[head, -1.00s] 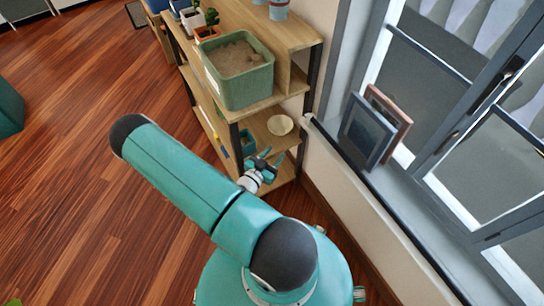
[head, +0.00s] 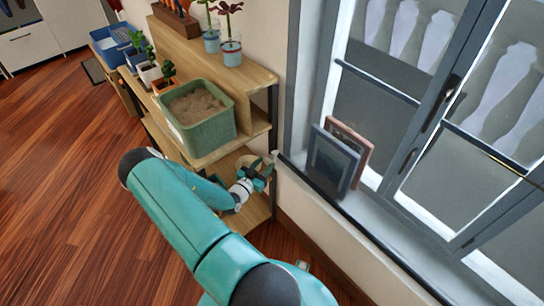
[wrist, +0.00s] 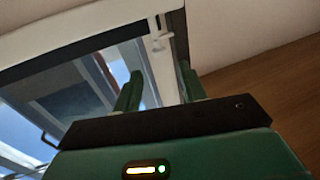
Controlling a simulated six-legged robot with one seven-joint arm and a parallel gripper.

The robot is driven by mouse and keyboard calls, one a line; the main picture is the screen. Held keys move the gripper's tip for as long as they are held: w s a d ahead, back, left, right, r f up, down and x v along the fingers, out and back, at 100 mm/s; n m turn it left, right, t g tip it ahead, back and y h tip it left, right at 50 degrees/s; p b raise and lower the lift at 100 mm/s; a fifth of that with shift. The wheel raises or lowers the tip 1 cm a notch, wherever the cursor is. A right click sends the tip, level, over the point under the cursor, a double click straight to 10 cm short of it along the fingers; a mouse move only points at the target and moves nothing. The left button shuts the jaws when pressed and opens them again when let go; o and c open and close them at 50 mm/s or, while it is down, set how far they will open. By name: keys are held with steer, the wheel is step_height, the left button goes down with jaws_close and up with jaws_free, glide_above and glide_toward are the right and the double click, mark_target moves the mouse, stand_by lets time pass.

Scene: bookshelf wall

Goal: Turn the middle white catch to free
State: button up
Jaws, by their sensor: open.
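In the head view my gripper (head: 262,174) is small, in front of the lower shelf and near the left end of the window sill; its jaw detail is hard to make out there. In the wrist view my gripper (wrist: 160,88) is open, with two green fingers apart and nothing between them. A small white fitting (wrist: 158,36), possibly a catch, sits on a white frame (wrist: 162,72) just beyond the fingertips; I cannot tell its turned position. The fingers look apart from it. I cannot pick out a middle white catch in the head view.
A wooden shelf (head: 262,80) holds a green tub of soil (head: 208,132) and several potted plants. Two picture frames (head: 334,160) lean on the window sill (head: 385,222). The wooden floor (head: 60,200) at left is clear.

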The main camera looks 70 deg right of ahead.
mark_target(274, 153)
steer(key=d, duration=0.3)
steer(key=s+d, duration=0.1)
steer(key=d, duration=0.2)
steer(key=shift+s+d, duration=0.1)
jaws_close()
